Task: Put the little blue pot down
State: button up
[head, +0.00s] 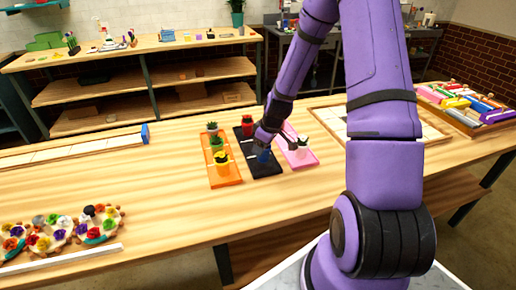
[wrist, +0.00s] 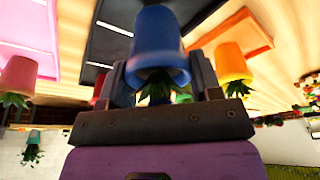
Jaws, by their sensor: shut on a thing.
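The little blue pot (wrist: 158,42) is between the two fingers of my gripper (wrist: 160,78), which is shut on it. Green leaves show at the pot's rim in the wrist view, where the scene appears upside down. In the head view the blue pot (head: 264,156) is small and partly hidden by my gripper (head: 266,146). It is over the middle of the black tray (head: 265,170). I cannot tell whether its base touches the tray. A red pot (head: 247,126) stands at the black tray's far end.
The orange tray (head: 226,182) on the left holds green, orange and yellow pots. The pink tray (head: 308,160) on the right holds a pink pot (head: 302,149). Flower bouquets (head: 50,236) lie at the table's left. The wooden table front (head: 200,215) is clear.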

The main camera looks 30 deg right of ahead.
jog(key=shift+f, duration=1.1)
jog(key=shift+f, duration=0.1)
jog(key=o, duration=1.1)
jog(key=shift+o, duration=0.2)
jog(key=v, duration=1.2)
jog(key=s+a+r+m+h, duration=0.1)
jog(key=s+a+r, duration=0.35)
jog(key=r, duration=0.45)
jog(key=s+a+r+m+h, duration=0.1)
jog(key=s+a+r, duration=0.35)
jog(key=r, duration=0.45)
jog(key=s+a+r+m+t, duration=0.1)
jog(key=s+a+r+m, duration=0.1)
jog(key=s+r, duration=0.2)
jog(key=s+a+r+m+t, duration=0.1)
jog(key=s+a+r, duration=0.2)
jog(key=s, duration=0.8)
jog(key=shift+a+r+m, duration=0.25)
jog(key=shift+r+m, duration=0.15)
jog(key=shift+r, duration=0.55)
